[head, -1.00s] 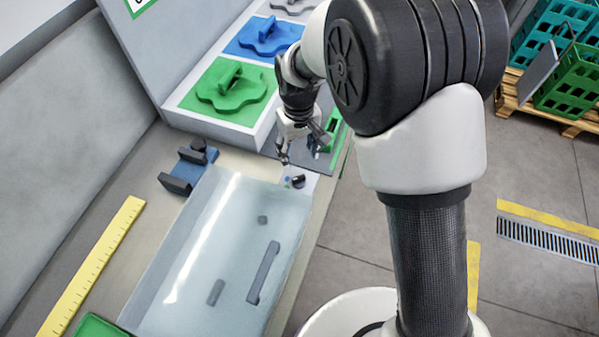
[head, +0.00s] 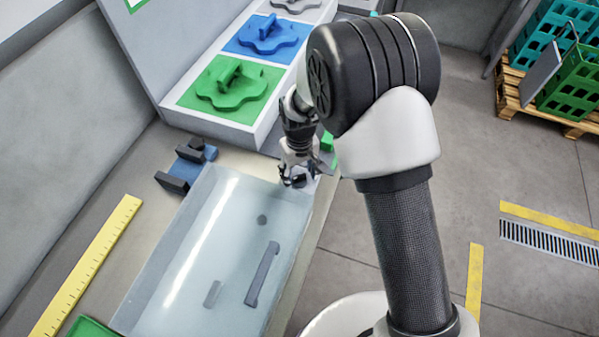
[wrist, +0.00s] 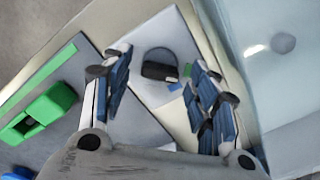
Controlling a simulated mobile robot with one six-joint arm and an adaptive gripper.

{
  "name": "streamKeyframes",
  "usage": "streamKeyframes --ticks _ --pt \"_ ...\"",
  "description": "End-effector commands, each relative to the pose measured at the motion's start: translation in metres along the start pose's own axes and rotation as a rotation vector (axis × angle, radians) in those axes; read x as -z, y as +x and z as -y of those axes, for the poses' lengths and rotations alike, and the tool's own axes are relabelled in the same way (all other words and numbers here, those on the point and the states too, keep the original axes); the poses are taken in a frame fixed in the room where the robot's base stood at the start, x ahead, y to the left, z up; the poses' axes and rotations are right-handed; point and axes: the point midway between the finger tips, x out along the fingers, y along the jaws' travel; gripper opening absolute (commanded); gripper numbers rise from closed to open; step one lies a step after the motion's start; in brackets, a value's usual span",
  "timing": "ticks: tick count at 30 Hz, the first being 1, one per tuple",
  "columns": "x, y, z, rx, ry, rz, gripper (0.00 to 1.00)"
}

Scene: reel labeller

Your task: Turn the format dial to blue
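The format dial (wrist: 160,66) is a dark round knob with a raised grip bar. It sits on a pale plate in the wrist view, with a small green mark and a small blue mark beside it. My gripper (wrist: 158,60) is open, with one blue-padded finger on each side of the dial and visible gaps between. In the head view my gripper (head: 296,180) is down at the dial and mostly hides it.
A clear-topped case (head: 190,290) lies beside the dial. Green (head: 232,88) and blue (head: 262,38) shaped plates lie on a white raised tray behind. A green block (wrist: 40,112) sits on a grey plate near my gripper. A yellow ruler (head: 88,262) lies left.

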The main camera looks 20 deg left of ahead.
Motion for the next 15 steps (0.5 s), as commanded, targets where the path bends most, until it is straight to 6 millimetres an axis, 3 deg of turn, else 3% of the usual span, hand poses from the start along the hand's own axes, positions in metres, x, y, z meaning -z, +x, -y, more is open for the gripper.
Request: streamKeyframes --ticks 15 --pt "0.0 -0.0004 0.0 0.0 0.0 0.0 0.2"
